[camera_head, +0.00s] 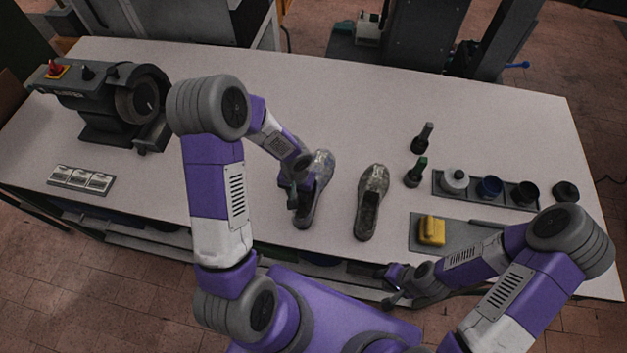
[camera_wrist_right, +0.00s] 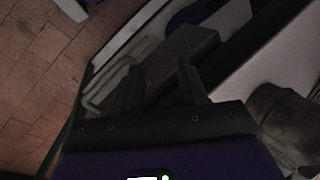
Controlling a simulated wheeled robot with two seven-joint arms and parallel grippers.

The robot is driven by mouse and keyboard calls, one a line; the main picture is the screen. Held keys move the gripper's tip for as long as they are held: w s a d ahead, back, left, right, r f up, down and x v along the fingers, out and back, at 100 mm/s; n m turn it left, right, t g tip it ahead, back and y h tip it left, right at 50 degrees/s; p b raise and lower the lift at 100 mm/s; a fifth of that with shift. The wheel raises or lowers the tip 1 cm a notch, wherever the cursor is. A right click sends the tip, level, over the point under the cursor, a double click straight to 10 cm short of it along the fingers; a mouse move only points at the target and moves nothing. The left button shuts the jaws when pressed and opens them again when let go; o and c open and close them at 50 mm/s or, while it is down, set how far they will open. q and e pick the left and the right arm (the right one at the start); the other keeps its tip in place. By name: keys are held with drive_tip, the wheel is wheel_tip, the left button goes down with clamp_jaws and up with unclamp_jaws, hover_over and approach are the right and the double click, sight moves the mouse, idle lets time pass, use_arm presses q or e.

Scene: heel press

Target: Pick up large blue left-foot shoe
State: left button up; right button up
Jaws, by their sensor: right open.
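Two shoes stand side by side on the white workbench. The left shoe (camera_head: 318,180) and the right shoe (camera_head: 371,190) both look mottled grey-green; I cannot make out a clear blue on either. My left gripper (camera_head: 292,196) is at the left side of the left shoe, by its opening, and overlaps its edge. The fingers are too small and dark to tell whether they grip it. My right gripper (camera_head: 388,288) is low at the front edge of the bench, away from both shoes. In the right wrist view its fingers (camera_wrist_right: 158,72) are apart with nothing between them.
The bench behind the shoes is clear.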

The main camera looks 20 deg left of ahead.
use_arm(q)
drive_tip(key=shift+f, duration=0.35)
drive_tip(key=shift+f, duration=0.1)
clamp_jaws()
idle(1.5)
